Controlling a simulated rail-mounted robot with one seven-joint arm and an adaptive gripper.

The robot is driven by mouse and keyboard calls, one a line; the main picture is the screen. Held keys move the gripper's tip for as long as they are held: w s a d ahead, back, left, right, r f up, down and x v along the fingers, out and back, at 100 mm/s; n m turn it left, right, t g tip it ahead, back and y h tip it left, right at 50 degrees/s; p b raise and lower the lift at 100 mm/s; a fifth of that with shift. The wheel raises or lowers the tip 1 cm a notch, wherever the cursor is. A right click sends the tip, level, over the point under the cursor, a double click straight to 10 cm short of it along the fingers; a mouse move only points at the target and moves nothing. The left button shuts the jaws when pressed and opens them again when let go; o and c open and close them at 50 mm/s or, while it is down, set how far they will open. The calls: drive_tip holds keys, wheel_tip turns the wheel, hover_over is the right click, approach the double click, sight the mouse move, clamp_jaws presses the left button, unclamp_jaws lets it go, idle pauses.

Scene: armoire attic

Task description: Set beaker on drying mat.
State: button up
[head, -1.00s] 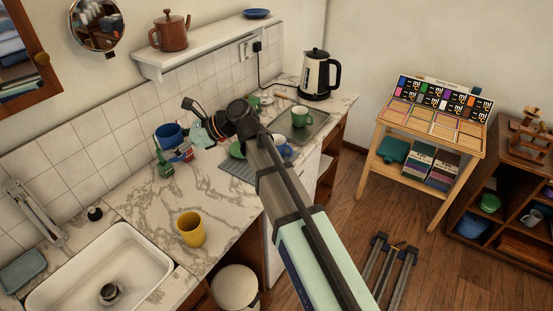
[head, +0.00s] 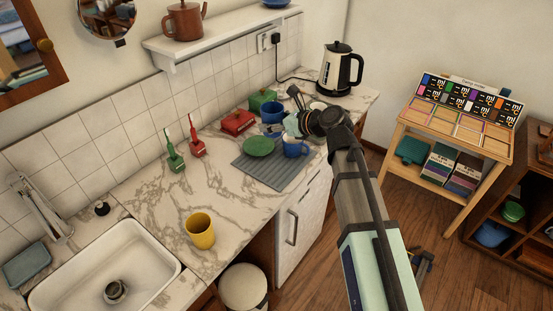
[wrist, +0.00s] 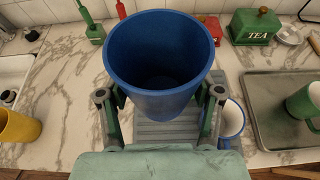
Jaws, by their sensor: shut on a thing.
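The blue beaker (wrist: 158,80) is upright between the fingers of my gripper (wrist: 161,100), which is shut on it. In the head view the beaker (head: 271,110) is held at the back of the counter, with my gripper (head: 287,121) to its right. The grey ribbed drying mat (head: 252,176) lies on the marble counter, nearer the front. In the wrist view the mat (wrist: 165,132) shows below the beaker, which hides part of it. A green plate (head: 259,146) and a blue mug (head: 295,149) are on the mat.
A red tin (head: 237,122) and a green TEA tin (wrist: 254,27) stand at the back. A metal tray (wrist: 265,110) with a green mug (wrist: 303,103) is right of the mat. A yellow cup (head: 201,232) stands left, near the sink (head: 105,265). The mat's front left part is clear.

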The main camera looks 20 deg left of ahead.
wheel_tip(320, 180, down, 16)
drive_tip(key=shift+r+p, duration=0.1)
drive_tip(key=shift+p, duration=0.55)
drive_tip(key=o, duration=1.1)
drive_tip(key=shift+o, duration=0.2)
